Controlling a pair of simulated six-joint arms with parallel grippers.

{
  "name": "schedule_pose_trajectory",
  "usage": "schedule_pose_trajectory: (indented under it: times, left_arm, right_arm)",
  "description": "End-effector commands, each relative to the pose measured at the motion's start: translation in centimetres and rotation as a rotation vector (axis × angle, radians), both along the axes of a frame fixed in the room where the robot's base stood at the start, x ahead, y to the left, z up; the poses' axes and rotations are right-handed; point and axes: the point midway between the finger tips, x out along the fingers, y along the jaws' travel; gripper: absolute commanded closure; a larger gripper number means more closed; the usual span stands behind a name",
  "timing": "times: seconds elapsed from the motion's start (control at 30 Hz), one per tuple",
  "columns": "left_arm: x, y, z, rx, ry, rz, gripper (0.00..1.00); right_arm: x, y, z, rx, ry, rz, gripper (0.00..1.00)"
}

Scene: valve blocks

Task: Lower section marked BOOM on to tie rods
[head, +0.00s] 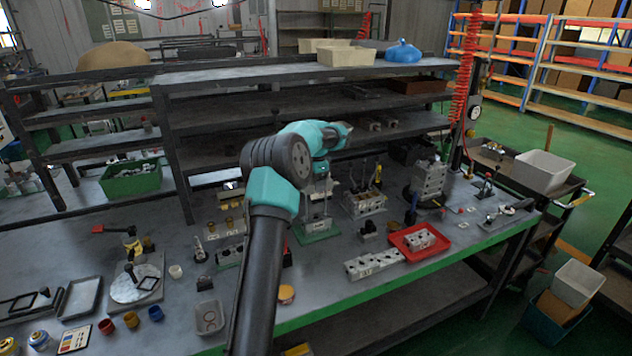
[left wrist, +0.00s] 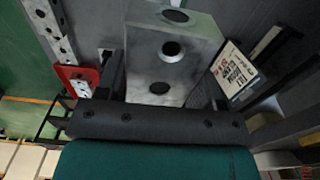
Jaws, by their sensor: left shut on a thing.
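My left arm reaches over the bench in the head view, and its gripper (head: 321,170) is low above a green base plate (head: 318,237). In the left wrist view the gripper (left wrist: 164,88) is shut on a grey metal section (left wrist: 180,42) with several round holes in its face. A small printed label plate (left wrist: 236,74) stands beside it; part of its text looks like BOOM. In the head view, pale block parts (head: 317,210) stand under the gripper above the base plate. The tie rods cannot be made out, nor whether the section touches the parts below. My right gripper is not in view.
A red tray (head: 420,243) with a valve block stands right of the base plate, behind a long holed block (head: 374,265). Another valve block (head: 365,203) stands close to the right. Shelves (head: 300,110) rise behind. Cups and small parts lie left.

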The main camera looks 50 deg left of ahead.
Motion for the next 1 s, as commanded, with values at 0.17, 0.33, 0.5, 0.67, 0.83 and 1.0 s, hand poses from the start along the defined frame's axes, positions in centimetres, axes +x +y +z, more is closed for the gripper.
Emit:
schedule_pose_trajectory:
  times: [0.17,0.33,0.5,0.67,0.83,1.0]
  left_arm:
    - [0.0,0.0,-0.3,0.0,0.0,0.0,0.77]
    - [0.0,0.0,-0.6,0.0,0.0,0.0,0.77]
    - [0.0,0.0,-0.9,0.0,0.0,0.0,0.77]
    - [0.0,0.0,-1.2,0.001,-0.001,0.0,0.77]
    - [0.0,0.0,-1.5,0.001,-0.001,0.0,0.77]
    - [0.0,0.0,-1.8,0.001,0.0,0.0,0.77]
  right_arm:
    - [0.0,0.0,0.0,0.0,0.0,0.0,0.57]
    - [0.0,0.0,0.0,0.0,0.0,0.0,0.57]
    - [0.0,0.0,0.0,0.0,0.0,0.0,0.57]
    - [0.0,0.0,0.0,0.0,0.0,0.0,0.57]
    - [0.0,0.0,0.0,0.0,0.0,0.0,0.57]
    - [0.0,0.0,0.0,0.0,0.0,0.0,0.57]
